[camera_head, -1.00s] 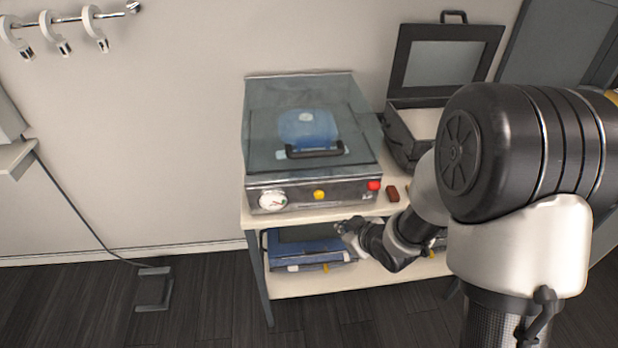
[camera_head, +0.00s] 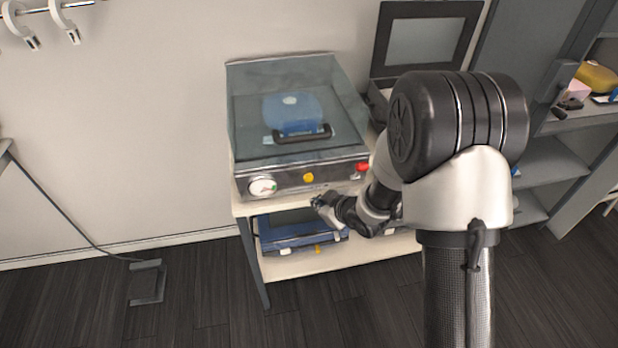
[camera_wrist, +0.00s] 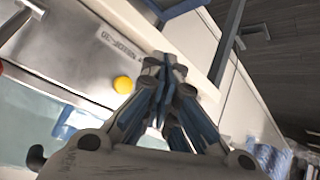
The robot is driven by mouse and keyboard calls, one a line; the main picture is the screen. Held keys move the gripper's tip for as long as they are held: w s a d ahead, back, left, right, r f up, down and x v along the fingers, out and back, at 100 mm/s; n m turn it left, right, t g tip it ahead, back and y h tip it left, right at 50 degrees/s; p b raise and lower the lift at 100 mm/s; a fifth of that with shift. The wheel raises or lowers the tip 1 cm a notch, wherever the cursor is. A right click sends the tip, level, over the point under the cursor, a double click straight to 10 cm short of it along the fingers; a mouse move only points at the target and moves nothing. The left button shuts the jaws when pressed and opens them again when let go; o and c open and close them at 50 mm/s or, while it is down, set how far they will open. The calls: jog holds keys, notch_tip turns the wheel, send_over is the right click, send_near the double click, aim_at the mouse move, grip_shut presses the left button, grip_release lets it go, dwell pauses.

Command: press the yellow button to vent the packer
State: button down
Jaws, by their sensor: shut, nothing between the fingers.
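The packer (camera_head: 300,110) is a machine with a clear lid, standing on the top of a cream table, with a blue item showing through the lid. Its yellow button (camera_head: 308,177) is on the front panel, between a round gauge (camera_head: 262,187) and a red switch (camera_head: 362,167). My gripper (camera_head: 318,200) is in front of the panel, a little below and right of the yellow button, apart from it as far as I can tell. In the wrist view the yellow button (camera_wrist: 123,84) shows just left of my gripper's closed fingertips (camera_wrist: 166,62). The fingers hold nothing.
The table's lower shelf (camera_head: 285,268) holds a blue item (camera_head: 300,235). An open black case (camera_head: 428,40) stands behind my arm. Grey shelving (camera_head: 560,160) is at the right. Dark floor in front of the table is clear.

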jog(key=shift+w+a+p, duration=0.25)
jog(key=shift+w, duration=0.55)
jog(key=shift+w+a+p, duration=0.2)
jog(key=shift+w+p, duration=0.05)
jog(key=shift+w, duration=0.6)
jog(key=shift+w+a+p, duration=0.25)
jog(key=shift+w, duration=0.55)
jog(key=shift+w, duration=0.1)
jog(key=shift+w+a, duration=0.15)
jog(key=shift+w, duration=0.15)
jog(key=shift+w+a+p, duration=0.1)
jog(key=shift+w+p, duration=0.3)
jog(key=shift+s, duration=0.1)
dwell(0.3)
jog(key=shift+s+d+b, duration=0.2)
jog(key=shift+s+b, duration=0.15)
jog(key=shift+s, duration=0.35)
jog(key=s, duration=0.1)
jog(key=s+d+b, duration=0.1)
jog(key=s, duration=0.3)
jog(key=shift+d+b, duration=0.25)
jog(key=shift+b, duration=0.15)
